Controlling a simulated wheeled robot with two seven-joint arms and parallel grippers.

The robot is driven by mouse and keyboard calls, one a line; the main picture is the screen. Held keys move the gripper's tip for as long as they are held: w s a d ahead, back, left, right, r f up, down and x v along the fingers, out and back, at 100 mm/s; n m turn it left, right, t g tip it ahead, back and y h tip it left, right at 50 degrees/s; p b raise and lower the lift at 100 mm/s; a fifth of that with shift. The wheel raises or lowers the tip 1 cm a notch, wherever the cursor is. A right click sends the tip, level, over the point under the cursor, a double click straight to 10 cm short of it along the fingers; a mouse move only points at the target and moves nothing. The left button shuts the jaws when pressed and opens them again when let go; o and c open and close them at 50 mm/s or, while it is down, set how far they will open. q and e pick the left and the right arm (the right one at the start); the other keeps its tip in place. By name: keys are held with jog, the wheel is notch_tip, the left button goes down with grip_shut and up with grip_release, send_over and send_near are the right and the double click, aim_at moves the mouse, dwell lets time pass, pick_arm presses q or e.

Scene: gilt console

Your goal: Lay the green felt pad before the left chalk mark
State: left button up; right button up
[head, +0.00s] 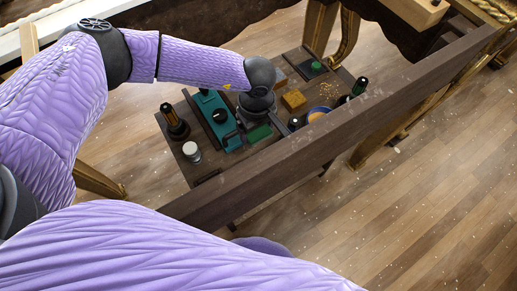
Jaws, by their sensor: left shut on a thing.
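My left gripper (250,127) reaches down over the low shelf from the left and is shut. A green block-like piece (260,133), which looks like the felt pad, is at its fingertips, partly hidden by the gripper. I cannot tell whether the pad touches the shelf. A second small green patch (316,66) sits on a dark square at the back. I cannot make out any chalk mark. My right gripper is not in view.
A teal board (211,119) lies just left of the gripper. A dark bottle (174,121) and a white-topped jar (191,151) stand further left. A yellow block (293,100), a blue-rimmed bowl (318,113) and dark bottles (360,87) stand to the right. A dark wooden rail (325,135) runs along the front.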

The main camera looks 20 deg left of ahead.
aim_at(257, 151)
pick_arm(q)
notch_tip(257, 151, down, 12)
jog(key=b, duration=0.5)
jog(key=shift+f+b, duration=0.25)
jog(key=shift+b, duration=0.15)
jog(key=shift+r, duration=0.25)
jog(key=shift+f, duration=0.1)
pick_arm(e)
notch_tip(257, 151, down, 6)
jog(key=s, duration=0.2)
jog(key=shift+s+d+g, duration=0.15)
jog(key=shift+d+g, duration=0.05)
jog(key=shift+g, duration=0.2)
pick_arm(q)
jog(key=o, duration=0.9)
jog(key=shift+o, duration=0.2)
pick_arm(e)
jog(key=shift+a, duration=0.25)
